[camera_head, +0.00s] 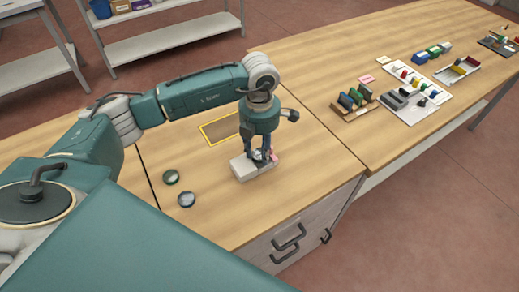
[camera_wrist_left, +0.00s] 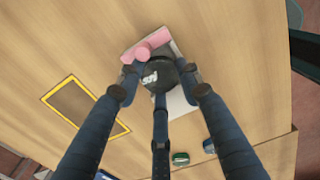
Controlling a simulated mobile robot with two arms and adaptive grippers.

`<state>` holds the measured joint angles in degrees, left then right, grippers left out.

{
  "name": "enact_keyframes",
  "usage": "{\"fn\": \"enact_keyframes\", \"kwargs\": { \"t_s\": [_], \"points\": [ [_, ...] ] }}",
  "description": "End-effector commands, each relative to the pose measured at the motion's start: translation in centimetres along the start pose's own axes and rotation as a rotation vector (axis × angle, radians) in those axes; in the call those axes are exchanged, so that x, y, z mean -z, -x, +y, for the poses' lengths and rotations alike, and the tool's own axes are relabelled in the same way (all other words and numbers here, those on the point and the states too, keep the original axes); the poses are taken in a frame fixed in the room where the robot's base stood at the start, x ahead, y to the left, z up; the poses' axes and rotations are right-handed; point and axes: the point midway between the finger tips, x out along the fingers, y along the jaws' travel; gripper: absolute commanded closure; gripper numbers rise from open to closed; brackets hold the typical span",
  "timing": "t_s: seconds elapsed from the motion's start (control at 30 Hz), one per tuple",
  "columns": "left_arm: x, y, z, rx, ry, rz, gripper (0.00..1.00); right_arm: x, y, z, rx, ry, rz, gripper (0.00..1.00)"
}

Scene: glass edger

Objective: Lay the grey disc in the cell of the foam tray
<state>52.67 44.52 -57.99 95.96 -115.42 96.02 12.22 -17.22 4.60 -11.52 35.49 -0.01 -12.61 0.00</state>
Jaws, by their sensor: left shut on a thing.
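My left gripper (camera_head: 258,160) points down over a pale grey-white tray (camera_head: 243,174), which I take as the foam tray. In the left wrist view, the fingers of my left gripper (camera_wrist_left: 160,82) are closed around a dark grey disc (camera_wrist_left: 158,75) with white marks. The tray (camera_wrist_left: 179,105) shows behind the disc there, and a pink piece (camera_wrist_left: 147,46) lies at its far end. The pink piece also shows beside the fingers in the head view (camera_head: 274,155). The disc and fingers hide the cell, so I cannot tell whether the disc touches the tray. My right gripper is not in view.
A green disc (camera_head: 171,177) and a blue-grey disc (camera_head: 187,200) lie on the wooden table left of the tray. A yellow-edged brown rectangle (camera_head: 220,129) lies behind. Racks and small parts (camera_head: 404,102) stand on the right table. The table front right of the tray is clear.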

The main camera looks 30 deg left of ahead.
Motion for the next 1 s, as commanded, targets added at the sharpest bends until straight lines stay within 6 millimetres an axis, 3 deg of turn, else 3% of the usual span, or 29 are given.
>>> {"fn": "enact_keyframes", "kwargs": {
  "t_s": [0.23, 0.27, 0.37, 1.0],
  "points": [
    [0.11, -0.22, -0.09, 0.002, -0.001, 0.003, 0.91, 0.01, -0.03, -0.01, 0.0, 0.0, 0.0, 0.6],
    [0.11, -0.22, -0.1, 0.002, -0.001, 0.004, 0.63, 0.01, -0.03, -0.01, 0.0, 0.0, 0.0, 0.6],
    [0.13, -0.24, -0.1, 0.002, -0.001, 0.004, 0.43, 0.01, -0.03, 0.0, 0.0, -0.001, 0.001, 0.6],
    [0.06, -0.02, -0.01, 0.0, 0.0, 0.002, 0.43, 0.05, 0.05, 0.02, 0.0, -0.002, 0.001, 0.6]
  ]
}}
